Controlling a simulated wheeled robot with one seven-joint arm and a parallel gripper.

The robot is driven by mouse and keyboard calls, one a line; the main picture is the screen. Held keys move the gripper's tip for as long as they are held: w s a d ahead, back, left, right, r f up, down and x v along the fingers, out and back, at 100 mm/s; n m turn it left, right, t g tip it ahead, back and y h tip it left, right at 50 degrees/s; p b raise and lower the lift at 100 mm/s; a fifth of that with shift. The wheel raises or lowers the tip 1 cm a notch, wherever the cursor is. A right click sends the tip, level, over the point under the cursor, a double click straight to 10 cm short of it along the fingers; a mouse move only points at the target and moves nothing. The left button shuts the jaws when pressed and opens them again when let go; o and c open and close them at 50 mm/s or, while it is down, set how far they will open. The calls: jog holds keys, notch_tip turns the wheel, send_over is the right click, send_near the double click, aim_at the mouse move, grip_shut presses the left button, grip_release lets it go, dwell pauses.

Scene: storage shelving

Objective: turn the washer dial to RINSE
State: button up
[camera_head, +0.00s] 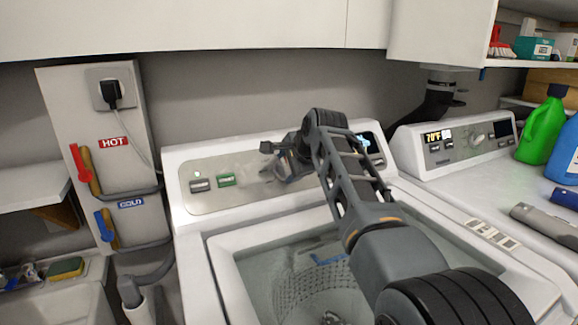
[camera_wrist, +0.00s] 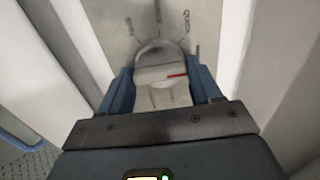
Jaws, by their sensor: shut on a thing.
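The washer (camera_head: 205,226) stands in the middle of the head view, with its tub open. Its dial is on the grey back panel (camera_head: 235,196), mostly hidden there behind my gripper (camera_head: 279,166). In the wrist view the dial (camera_wrist: 160,50) is a round silver knob with a raised bar and a red mark pointing right. My gripper's two blue fingers (camera_wrist: 162,79) stand on either side of the bar and are shut on it. Several printed labels fan out around the top of the dial, tilted and too blurred to read surely.
Two buttons (camera_head: 226,180) sit left of the dial. A second machine (camera_head: 440,160) with its own knob stands at the right, with a green bottle (camera_head: 541,128) on top. HOT and COLD valves (camera_head: 92,180) are on the left wall. Cabinets (camera_head: 190,25) hang above.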

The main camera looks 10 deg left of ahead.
jog(key=shift+n, duration=0.3)
jog(key=n, duration=0.3)
jog(key=shift+n, duration=0.3)
jog(key=n, duration=0.3)
jog(key=shift+n+b, duration=0.3)
jog(key=n, duration=0.4)
jog(key=shift+f+b, duration=0.1)
jog(key=shift+b, duration=0.25)
jog(key=shift+n, duration=2)
jog(key=o, duration=1)
